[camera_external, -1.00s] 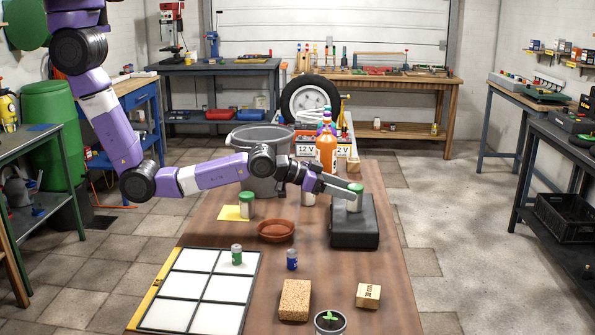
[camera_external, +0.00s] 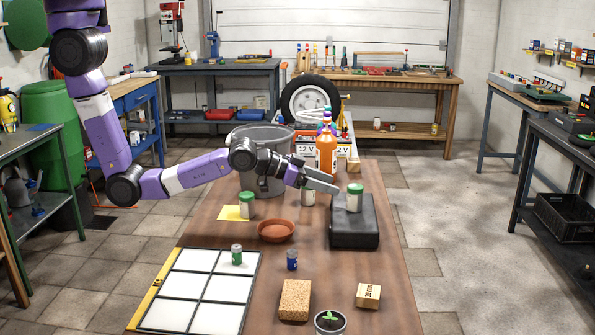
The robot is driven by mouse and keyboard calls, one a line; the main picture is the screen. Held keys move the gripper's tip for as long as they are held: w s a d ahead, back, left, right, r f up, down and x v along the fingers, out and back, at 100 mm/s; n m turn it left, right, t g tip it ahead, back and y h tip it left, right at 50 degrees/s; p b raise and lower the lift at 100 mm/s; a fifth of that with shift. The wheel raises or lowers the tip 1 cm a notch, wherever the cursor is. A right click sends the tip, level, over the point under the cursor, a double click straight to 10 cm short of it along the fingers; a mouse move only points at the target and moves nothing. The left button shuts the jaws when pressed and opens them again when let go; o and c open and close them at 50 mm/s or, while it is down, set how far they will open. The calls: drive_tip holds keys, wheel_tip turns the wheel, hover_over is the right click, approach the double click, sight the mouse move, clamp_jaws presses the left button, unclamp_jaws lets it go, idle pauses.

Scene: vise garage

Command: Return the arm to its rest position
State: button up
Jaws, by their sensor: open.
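My gripper (camera_external: 322,185) is over the far half of the brown workbench (camera_external: 335,268). Its jaws are open and empty, with the fingers pointing right. A white jar with a green lid (camera_external: 354,201) stands upright on a black box (camera_external: 354,229), just right of the fingertips and apart from them. My arm reaches in from the upper left, bent low at the elbow.
Near the gripper stand another jar (camera_external: 308,198), an orange bottle (camera_external: 326,153) and a grey bucket (camera_external: 262,184). A green-lidded jar (camera_external: 246,206), a terracotta dish (camera_external: 276,231) and a six-panel tray (camera_external: 259,271) lie nearer.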

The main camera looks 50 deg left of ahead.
drive_tip(key=s+a+r+t+h, duration=0.2)
drive_tip(key=s+a+r+t, duration=0.15)
drive_tip(key=r, duration=0.35)
drive_tip(key=s+a+f+n+t+y, duration=0.1)
drive_tip(key=s+a+y, duration=0.1)
drive_tip(key=s+a, duration=0.7)
drive_tip(key=s+a+f+n+t+y, duration=0.15)
drive_tip(key=s+a, duration=0.35)
drive_tip(key=a, duration=0.8)
drive_tip(key=s+a+n+g+y, duration=0.1)
drive_tip(key=s+a+n+y, duration=0.1)
drive_tip(key=s+a, duration=0.4)
drive_tip(key=s+a+n+g+y, duration=0.1)
drive_tip(key=s+a+y, duration=0.3)
drive_tip(key=s, duration=0.7)
drive_tip(key=shift+s+a+n, duration=0.4)
drive_tip(key=shift+a+n, duration=0.25)
drive_tip(key=shift+a, duration=0.45)
